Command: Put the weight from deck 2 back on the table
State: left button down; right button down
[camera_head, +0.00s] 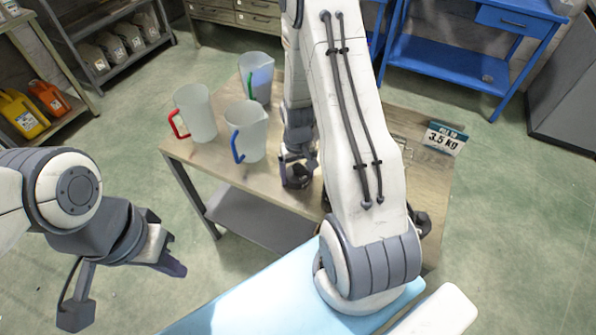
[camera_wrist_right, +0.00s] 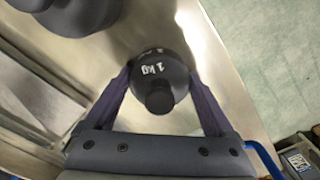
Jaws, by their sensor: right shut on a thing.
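A dark grey round weight (camera_wrist_right: 155,68) marked 1 kg, with a knob, is between the two fingers of my right gripper (camera_wrist_right: 162,85) in the right wrist view. The fingers are shut on it. A shiny metal surface (camera_wrist_right: 50,65) lies beneath; I cannot tell whether the weight touches it. In the head view my right gripper (camera_head: 297,178) is low over the wooden table (camera_head: 200,152), partly hidden by my own arm. My left gripper (camera_head: 168,258) is in front of the table at the left, apart from it; its finger gap is unclear.
Another dark weight (camera_wrist_right: 80,15) is at the upper left of the wrist view. Jugs with a red handle (camera_head: 196,112) and a blue handle (camera_head: 246,130), plus one holding blue liquid (camera_head: 260,82), stand on the table. A 3.5 kg sign (camera_head: 445,139) stands at the right.

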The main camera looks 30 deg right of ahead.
aim_at(298, 166)
grip_release()
jog(key=shift+f, duration=0.1)
notch_tip(298, 166, up, 12)
jog(key=shift+r, duration=0.2)
jog(key=s+a+r+n, duration=0.3)
jog(key=a+r, duration=0.1)
jog(key=a, duration=0.4)
jog(key=s+a+r+n, duration=0.2)
jog(key=a+r, duration=0.1)
jog(key=a, duration=0.6)
jog(key=s+a+r+n, duration=0.2)
jog(key=s+a, duration=0.1)
jog(key=s, duration=0.3)
jog(key=s+a+r+n+y, duration=0.1)
jog(key=s+a+r+n, duration=0.1)
jog(key=s, duration=0.5)
jog(key=shift+s+a+n, duration=0.2)
jog(key=shift+a+n, duration=0.5)
jog(key=shift+a, duration=0.45)
